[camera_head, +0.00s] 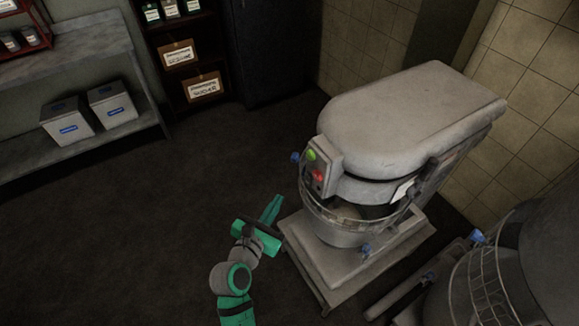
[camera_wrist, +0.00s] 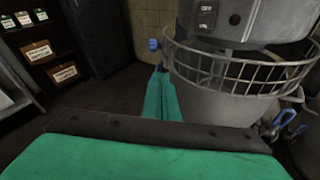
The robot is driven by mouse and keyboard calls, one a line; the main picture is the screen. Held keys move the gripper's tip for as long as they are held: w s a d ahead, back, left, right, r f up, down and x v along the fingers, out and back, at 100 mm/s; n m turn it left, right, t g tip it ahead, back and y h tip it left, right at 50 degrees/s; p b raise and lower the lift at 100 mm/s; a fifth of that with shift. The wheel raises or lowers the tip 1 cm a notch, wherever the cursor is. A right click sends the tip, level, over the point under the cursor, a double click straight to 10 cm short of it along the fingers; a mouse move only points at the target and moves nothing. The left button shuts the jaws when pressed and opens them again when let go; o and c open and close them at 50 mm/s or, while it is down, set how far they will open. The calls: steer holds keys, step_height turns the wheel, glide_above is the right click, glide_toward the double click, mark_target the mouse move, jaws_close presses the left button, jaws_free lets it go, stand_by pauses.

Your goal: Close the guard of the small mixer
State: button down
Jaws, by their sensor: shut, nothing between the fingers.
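The small mixer (camera_head: 400,120) is a grey machine with a rounded head, standing on a low base. Its wire guard (camera_head: 340,216) curves around the front of the bowl (camera_head: 342,236), with a gap under the head. The guard (camera_wrist: 240,72) is large in the wrist view, around the upper part of the bowl (camera_wrist: 215,102). A blue knob (camera_wrist: 154,44) shows just left of the guard and another blue part (camera_head: 366,248) at the bowl's front. My green gripper (camera_head: 271,209) is shut and empty, left of the bowl; in the wrist view its fingertips (camera_wrist: 161,78) point toward the guard's left end.
A larger machine with a wire guard (camera_head: 485,290) stands at the lower right. A tiled wall (camera_head: 535,100) is behind the mixer. A metal table (camera_head: 80,140) with bins and a dark shelf (camera_head: 190,60) stand at the left and back. The floor (camera_head: 150,220) between is clear.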

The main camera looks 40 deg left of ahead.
step_height(320, 180, up, 2)
steer(key=a+n, duration=0.2)
glide_toward(294, 160)
steer(key=shift+t, duration=0.3)
steer(key=x, duration=0.6)
steer(key=shift+w+a+f, duration=0.1)
steer(key=shift+a+f, duration=0.1)
steer(key=shift+f, duration=0.15)
steer(key=shift+w, duration=0.1)
